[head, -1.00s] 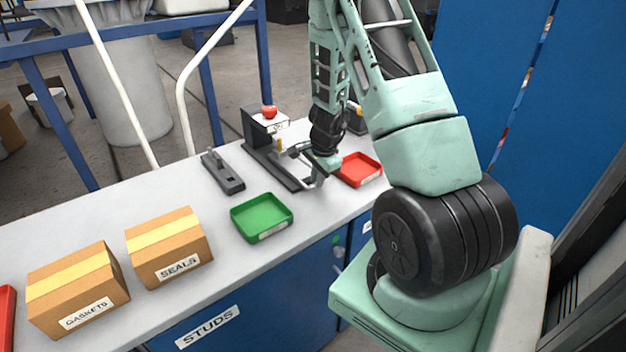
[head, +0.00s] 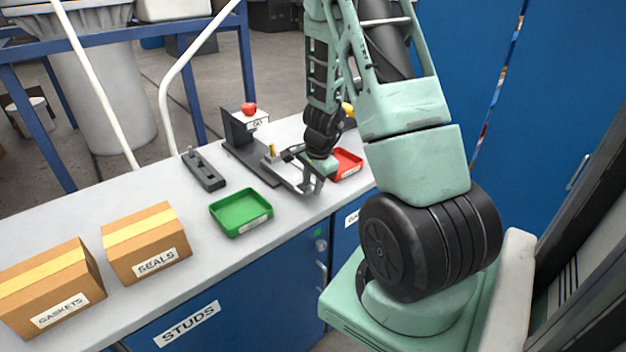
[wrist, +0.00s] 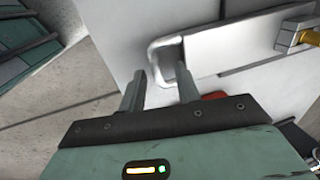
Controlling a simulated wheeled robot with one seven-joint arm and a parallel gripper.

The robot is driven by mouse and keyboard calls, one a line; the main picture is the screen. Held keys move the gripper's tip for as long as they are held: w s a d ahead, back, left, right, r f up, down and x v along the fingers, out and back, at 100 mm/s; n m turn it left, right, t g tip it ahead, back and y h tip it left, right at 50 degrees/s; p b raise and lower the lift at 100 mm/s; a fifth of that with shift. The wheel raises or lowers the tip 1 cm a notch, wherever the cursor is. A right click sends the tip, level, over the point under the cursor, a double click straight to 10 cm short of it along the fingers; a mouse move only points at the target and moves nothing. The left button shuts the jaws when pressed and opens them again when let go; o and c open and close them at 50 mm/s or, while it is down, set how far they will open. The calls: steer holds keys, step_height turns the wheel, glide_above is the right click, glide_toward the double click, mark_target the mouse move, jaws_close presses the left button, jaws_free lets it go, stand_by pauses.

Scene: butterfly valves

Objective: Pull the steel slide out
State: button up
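The steel slide (head: 285,177) sticks out of the dark fixture (head: 240,148) towards the bench's front edge. A small brass piece (head: 271,150) stands on it. In the wrist view the slide (wrist: 235,42) is a bright flat bar with a looped handle (wrist: 156,62) at its left end. My gripper (head: 310,188) is at this handle. In the wrist view my gripper (wrist: 161,80) has its two fingers apart, one on each side of the handle's outer bar. The right finger seems to be in the loop; contact is hard to tell.
A red tray (head: 347,163) lies close behind my gripper, a green tray (head: 240,212) to its left. A grey block (head: 203,171) and two cardboard boxes (head: 147,243) (head: 50,288) stand further left. The floor shows beyond the bench edge.

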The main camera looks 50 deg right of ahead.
steer(key=s+r+p, duration=0.3)
steer(key=r+p, duration=0.1)
steer(key=r, duration=1.3)
steer(key=shift+s+a, duration=0.15)
steer(key=shift+a, duration=0.25)
steer(key=a+r+n+g+y, duration=0.1)
steer(key=a+r+n+y, duration=0.15)
steer(key=a+n, duration=1.95)
steer(key=s+a+n, duration=0.3)
steer(key=s+a, duration=0.4)
steer(key=a, duration=0.3)
steer(key=s+a+r+n+g+h, duration=0.1)
steer(key=s+a+n, duration=0.2)
steer(key=s+a, duration=0.3)
steer(key=a, duration=0.4)
steer(key=shift+s+a+n, duration=0.3)
steer(key=shift+s, duration=0.1)
steer(key=shift+r, duration=0.1)
